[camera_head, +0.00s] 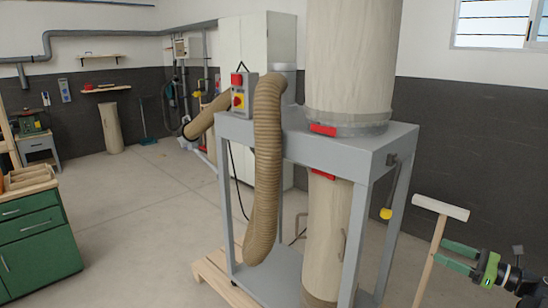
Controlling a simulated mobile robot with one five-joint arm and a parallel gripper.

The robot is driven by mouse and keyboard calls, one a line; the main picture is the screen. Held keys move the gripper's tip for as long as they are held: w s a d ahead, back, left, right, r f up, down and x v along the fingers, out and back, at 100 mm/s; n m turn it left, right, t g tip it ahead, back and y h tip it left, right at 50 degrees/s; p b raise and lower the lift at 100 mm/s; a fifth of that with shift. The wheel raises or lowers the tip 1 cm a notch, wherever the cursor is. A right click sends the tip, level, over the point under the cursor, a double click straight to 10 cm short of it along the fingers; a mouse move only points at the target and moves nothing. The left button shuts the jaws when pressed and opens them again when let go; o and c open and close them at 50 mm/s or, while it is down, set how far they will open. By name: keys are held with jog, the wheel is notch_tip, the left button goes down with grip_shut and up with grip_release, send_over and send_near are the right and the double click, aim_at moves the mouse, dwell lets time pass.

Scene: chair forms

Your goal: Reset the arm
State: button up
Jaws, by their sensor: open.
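My gripper (440,251) is at the lower right, its two green fingers pointing left. The fingers are apart, and nothing shows held between them. Their tips overlap the wooden pole of a T-shaped tool (441,207) with a pale head. I cannot tell whether they touch the pole. Part of my dark arm shows behind the gripper at the right edge.
A grey-framed dust collector (400,150) with a ribbed hose (267,165) stands in the middle, close to the gripper's left. A green drawer cabinet (40,240) is at the left. A tall white cabinet (240,45) stands behind. The floor at left centre is clear.

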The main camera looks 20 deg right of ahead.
jog(key=w+a+n+g+y+p, duration=0.15)
jog(key=w+a, duration=0.35)
jog(key=a, duration=0.5)
jog(key=w+a+n+g+y, duration=0.25)
jog(key=w+a, duration=0.35)
jog(key=a, duration=0.4)
jog(key=w+a+n+g+y+p, duration=0.1)
jog(key=w+a+n+g, duration=0.15)
jog(key=w+a, duration=0.45)
jog(key=s+a+f+n+g+h+p, duration=0.15)
jog(key=a+f+n+g, duration=0.3)
jog(key=a, duration=0.95)
jog(key=s+a+f+n+g+h+p, duration=0.1)
jog(key=s+a+f+n+g+h, duration=0.3)
jog(key=a, duration=0.9)
jog(key=s+a+f+n+h, duration=0.2)
jog(key=a+f+n, duration=0.2)
jog(key=f, duration=0.2)
jog(key=s+d+f+n+h, duration=0.2)
jog(key=d+n+h, duration=0.4)
jog(key=d+n, duration=0.4)
jog(key=shift+f+n+h+p, duration=0.35)
jog(key=shift+f+n, duration=0.05)
jog(key=shift+f, duration=0.4)
